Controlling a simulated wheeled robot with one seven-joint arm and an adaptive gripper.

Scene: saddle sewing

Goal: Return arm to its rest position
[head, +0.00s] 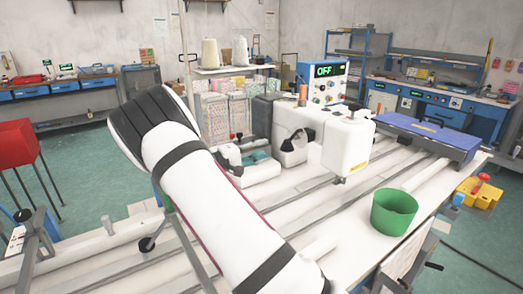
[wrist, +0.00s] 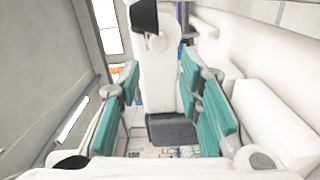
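My white arm with black bands (head: 205,190) crosses the head view from the lower middle to the upper left, with its dark elbow-like end raised above the table. My gripper is not visible in the head view. In the wrist view my gripper (wrist: 160,85) is open, its teal-padded fingers spread wide on both sides. A white column-like shape with a dark grey block shows between and beyond the fingers. I cannot tell whether anything touches the pads, but nothing is clearly gripped.
The white sewing machine (head: 345,140) stands on the slatted table (head: 330,205), right of my arm. A green bin (head: 393,211) is at the table's right front. A blue-lidded case (head: 430,137) lies behind it. A control box reading OFF (head: 322,82) stands at the back. A red box (head: 18,146) stands left.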

